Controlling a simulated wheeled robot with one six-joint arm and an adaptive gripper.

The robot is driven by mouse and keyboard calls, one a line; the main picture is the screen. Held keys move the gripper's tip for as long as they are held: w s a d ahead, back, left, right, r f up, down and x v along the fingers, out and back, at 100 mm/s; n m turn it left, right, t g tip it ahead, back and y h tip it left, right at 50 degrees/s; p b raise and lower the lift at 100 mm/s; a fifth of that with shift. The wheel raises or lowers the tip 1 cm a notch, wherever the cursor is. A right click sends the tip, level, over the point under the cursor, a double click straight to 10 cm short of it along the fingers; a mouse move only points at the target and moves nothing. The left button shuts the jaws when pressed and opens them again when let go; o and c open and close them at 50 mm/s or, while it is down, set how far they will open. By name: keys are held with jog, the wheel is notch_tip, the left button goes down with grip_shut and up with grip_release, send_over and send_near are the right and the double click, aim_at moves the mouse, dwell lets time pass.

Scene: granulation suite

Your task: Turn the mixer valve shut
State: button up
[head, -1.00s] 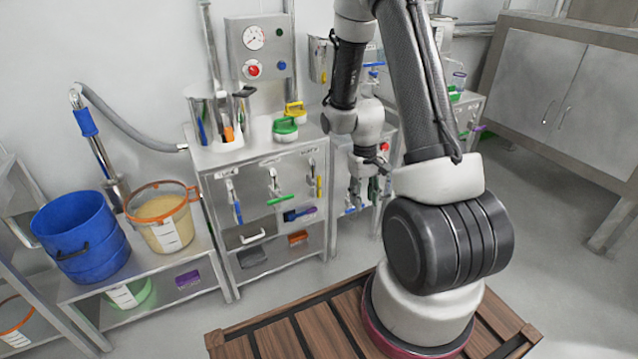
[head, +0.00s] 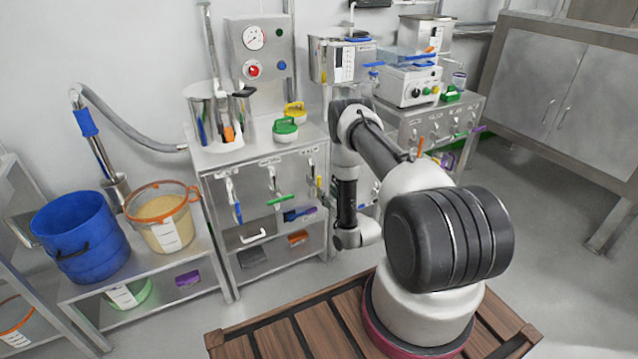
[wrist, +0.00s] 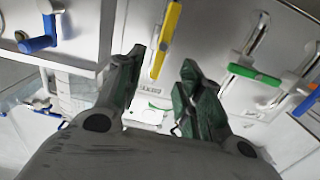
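Several coloured lever handles hang on short pipes along the cabinet fronts. In the head view I see a blue one (head: 238,213), a green one (head: 280,199) and a yellow one (head: 319,186) on the left cabinet. I cannot read the labels, so I cannot tell which is the mixer valve. In the wrist view a yellow handle (wrist: 166,40) shows between and beyond my fingertips, with a green handle (wrist: 254,75) to the right and a blue handle (wrist: 38,43) to the left. My gripper (wrist: 162,62) is open and empty; contact with the yellow handle is not visible. Its fingers are hidden in the head view.
A blue bucket (head: 80,238) and an orange-rimmed tub (head: 164,219) stand on a low bench at left. A mixer-like machine (head: 408,86) stands on the right cabinet. My arm covers part of the gap between the cabinets. Floor is clear at right.

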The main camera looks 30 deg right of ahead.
aim_at(320, 183)
jog(key=w, duration=0.7)
jog(key=shift+w+a+r, duration=0.15)
jog(key=shift+w+r, duration=0.2)
jog(key=shift+w, duration=0.05)
jog(key=shift+c, duration=0.3)
grip_shut()
